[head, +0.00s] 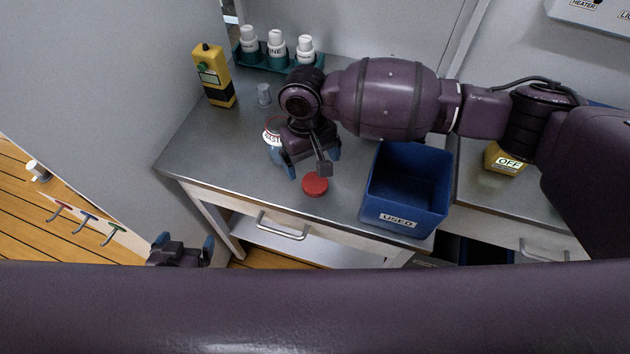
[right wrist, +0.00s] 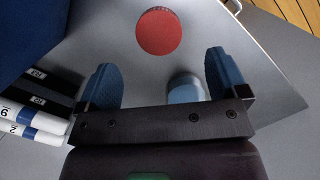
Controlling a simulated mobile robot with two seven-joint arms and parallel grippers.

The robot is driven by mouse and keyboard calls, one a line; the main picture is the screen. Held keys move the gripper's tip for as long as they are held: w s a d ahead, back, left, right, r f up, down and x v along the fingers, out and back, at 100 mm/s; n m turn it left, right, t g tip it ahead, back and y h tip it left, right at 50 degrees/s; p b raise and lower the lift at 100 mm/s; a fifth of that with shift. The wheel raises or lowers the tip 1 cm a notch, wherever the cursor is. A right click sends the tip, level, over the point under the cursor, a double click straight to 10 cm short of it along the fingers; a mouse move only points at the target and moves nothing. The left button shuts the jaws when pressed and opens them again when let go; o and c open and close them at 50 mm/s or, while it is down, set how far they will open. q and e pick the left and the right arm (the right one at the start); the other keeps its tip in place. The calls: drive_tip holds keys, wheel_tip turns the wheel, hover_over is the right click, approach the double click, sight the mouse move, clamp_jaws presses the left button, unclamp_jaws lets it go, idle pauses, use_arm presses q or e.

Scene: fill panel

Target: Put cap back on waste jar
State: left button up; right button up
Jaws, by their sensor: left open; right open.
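The red cap (head: 315,186) lies on the steel bench near its front edge, left of the blue bin. It also shows in the right wrist view (right wrist: 158,32), beyond my fingertips. The waste jar (head: 273,140) stands on the bench behind and left of the cap, partly hidden by my right gripper. A pale blue round body (right wrist: 184,88), apparently the jar, shows between the fingers in the right wrist view. My right gripper (head: 314,164) is open and empty above the bench, close to the jar and cap. My left gripper (head: 181,249) is open and empty in front of the bench.
A blue bin marked USED (head: 405,218) stands right of the cap. A yellow device (head: 213,76), a small clear cup (head: 264,94) and a green rack (head: 277,65) of white-capped bottles stand behind. A yellow OFF block (head: 504,160) sits right. The bench's left front is clear.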

sight(315, 183)
drive_tip(key=shift+s+f, duration=0.1)
drive_tip(key=shift+f, duration=0.6)
drive_tip(key=shift+s+d+f, duration=0.15)
drive_tip(key=shift+f, duration=1.15)
drive_tip(key=shift+s+d+f, duration=0.15)
drive_tip(key=shift+f, duration=1.1)
drive_tip(key=c, duration=1)
